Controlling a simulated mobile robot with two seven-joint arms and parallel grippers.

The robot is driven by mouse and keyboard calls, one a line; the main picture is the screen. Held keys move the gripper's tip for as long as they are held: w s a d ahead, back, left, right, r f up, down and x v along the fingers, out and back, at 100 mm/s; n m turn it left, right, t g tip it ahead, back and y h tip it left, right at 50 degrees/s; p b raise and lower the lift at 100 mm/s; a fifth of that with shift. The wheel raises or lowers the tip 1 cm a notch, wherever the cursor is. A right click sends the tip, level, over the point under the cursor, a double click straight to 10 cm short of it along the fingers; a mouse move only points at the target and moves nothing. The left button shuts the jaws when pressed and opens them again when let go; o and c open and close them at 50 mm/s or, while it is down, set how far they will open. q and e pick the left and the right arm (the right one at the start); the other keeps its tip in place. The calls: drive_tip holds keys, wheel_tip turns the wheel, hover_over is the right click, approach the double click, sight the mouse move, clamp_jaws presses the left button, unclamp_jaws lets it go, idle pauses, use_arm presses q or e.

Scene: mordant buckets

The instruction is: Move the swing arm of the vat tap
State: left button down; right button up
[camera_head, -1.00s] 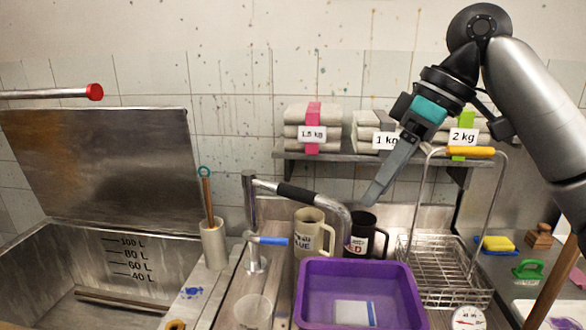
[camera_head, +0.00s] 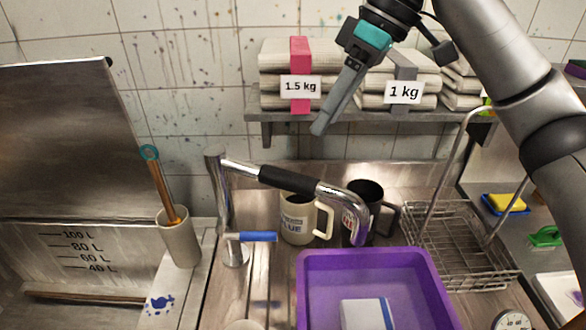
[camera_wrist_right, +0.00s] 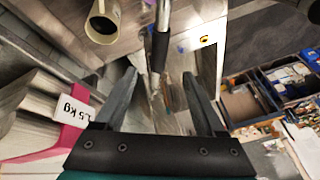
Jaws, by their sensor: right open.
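The vat tap is a chrome post (camera_head: 222,205) with a blue lever (camera_head: 258,237). Its swing arm (camera_head: 290,180) has a black grip sleeve and reaches right, its curved spout end above the back edge of the purple tub. My right gripper (camera_head: 320,128) is open and empty, above and behind the swing arm, in front of the shelf. In the right wrist view the swing arm's black sleeve (camera_wrist_right: 160,50) lies beyond and between the two open fingers (camera_wrist_right: 158,92), apart from them. My left gripper is not in view.
A purple tub (camera_head: 310,290) stands below the spout. A cream mug (camera_head: 296,222) and a black mug (camera_head: 366,195) stand behind the arm. A wire basket (camera_head: 460,240) is at right, a holder with a brush (camera_head: 180,240) at left. Cloth stacks (camera_head: 300,60) fill the shelf above.

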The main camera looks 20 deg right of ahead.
sight(294, 173)
drive_tip(key=b+x, duration=0.1)
drive_tip(key=x, duration=1.1)
drive_tip(key=shift+a+f, duration=0.1)
drive_tip(key=shift+f, duration=0.05)
clamp_jaws()
drive_tip(key=shift+w, duration=0.1)
idle(0.8)
